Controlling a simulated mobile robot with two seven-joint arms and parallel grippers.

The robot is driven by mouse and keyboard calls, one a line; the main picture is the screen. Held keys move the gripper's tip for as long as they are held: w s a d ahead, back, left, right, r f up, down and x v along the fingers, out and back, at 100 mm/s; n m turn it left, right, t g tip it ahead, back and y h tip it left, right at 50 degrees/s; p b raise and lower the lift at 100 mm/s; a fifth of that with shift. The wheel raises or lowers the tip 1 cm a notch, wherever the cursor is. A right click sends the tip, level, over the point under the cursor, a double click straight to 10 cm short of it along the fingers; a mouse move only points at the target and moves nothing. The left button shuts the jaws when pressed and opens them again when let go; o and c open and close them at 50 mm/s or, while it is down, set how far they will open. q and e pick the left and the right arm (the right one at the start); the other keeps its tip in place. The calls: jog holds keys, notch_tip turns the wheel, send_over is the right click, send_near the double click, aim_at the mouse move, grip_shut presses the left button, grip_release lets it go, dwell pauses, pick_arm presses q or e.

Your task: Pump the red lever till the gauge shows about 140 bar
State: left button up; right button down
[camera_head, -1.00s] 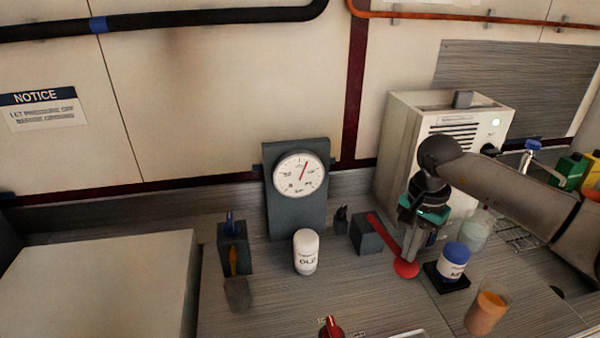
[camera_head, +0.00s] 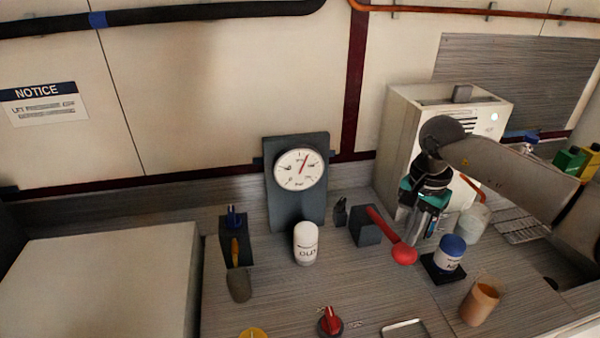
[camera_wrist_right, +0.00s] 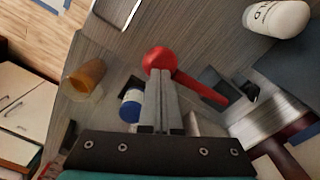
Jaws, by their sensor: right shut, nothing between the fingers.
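The red lever (camera_head: 388,232) slopes down to the right from a dark block (camera_head: 364,225) and ends in a round red knob (camera_head: 404,254). The lever also shows in the right wrist view (camera_wrist_right: 203,90), its knob just ahead of my fingertips. My right gripper (camera_head: 413,236) is shut and empty, close by the knob; I cannot tell whether it touches. The gauge (camera_head: 299,169) is a white dial on a dark upright panel; its red needle points up and slightly right, its numbers too small to read. My left gripper is not in view.
A white bottle (camera_head: 305,243) stands left of the lever block. A blue-capped jar (camera_head: 450,253) on a dark pad and an orange cup (camera_head: 481,302) stand right of the knob. A red knob switch (camera_head: 330,321) is in front. A pale machine (camera_head: 405,130) stands behind.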

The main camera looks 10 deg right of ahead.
aim_at(406, 247)
jog(key=shift+f, duration=0.15)
jog(key=shift+f+b, duration=2.8)
jog(key=shift+f, duration=0.6)
jog(key=shift+r, duration=0.1)
jog(key=shift+r+p, duration=1.35)
jog(key=shift+r, duration=0.4)
jog(key=shift+r+p, duration=1.15)
jog(key=shift+r, duration=0.55)
jog(key=shift+r, duration=0.15)
notch_tip(406, 247, up, 5)
jog(key=p, duration=0.3)
